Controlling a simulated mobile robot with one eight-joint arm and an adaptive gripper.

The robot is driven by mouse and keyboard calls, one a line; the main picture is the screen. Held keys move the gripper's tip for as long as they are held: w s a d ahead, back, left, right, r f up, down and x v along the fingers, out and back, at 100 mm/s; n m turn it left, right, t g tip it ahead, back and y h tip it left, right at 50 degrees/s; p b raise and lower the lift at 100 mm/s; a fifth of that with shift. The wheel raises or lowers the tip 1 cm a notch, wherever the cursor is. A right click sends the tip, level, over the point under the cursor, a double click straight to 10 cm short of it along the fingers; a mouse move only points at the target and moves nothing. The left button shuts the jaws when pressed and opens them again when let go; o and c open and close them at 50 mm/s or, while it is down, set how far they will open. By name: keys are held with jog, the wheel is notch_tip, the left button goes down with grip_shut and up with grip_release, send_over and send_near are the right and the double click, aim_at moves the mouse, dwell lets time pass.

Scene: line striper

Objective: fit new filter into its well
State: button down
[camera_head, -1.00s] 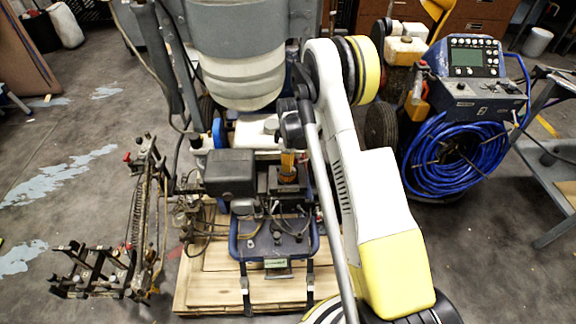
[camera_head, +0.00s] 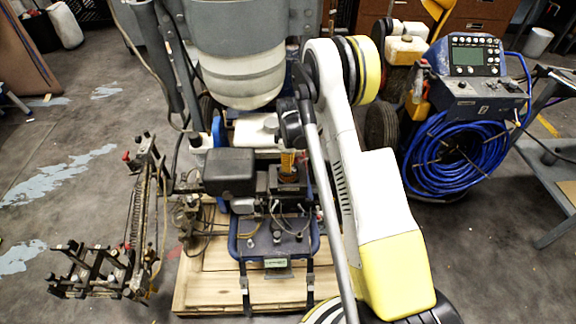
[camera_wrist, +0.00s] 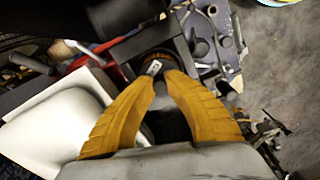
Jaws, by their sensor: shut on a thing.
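My gripper (camera_head: 287,163) reaches down over the middle of the striping machine, just above a dark square housing (camera_head: 287,185). In the wrist view its two orange-yellow fingers (camera_wrist: 164,73) come together on a small thing, which I take to be the new filter (camera_wrist: 153,68). Little of it shows: a pale bit between the fingertips. Just beyond the tips is a dark round shape with an orange-brown rim (camera_wrist: 155,56), at the dark housing. The fingers hide the lower part, so I cannot tell whether the filter is inside the well or above it.
A black box (camera_head: 230,172) stands left of the gripper, and a white tank (camera_head: 252,131) lies behind it. A large grey and white hopper (camera_head: 240,75) hangs close behind. The machine stands on a wooden pallet (camera_head: 205,285). A blue hose coil (camera_head: 455,155) is to the right.

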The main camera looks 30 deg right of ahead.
jog(key=shift+f, duration=0.25)
jog(key=c, duration=1)
grip_release()
jog(key=shift+c, duration=0.2)
jog(key=shift+d+r+p, duration=0.1)
jog(key=shift+r+p, duration=1.45)
jog(key=shift+r, duration=1.95)
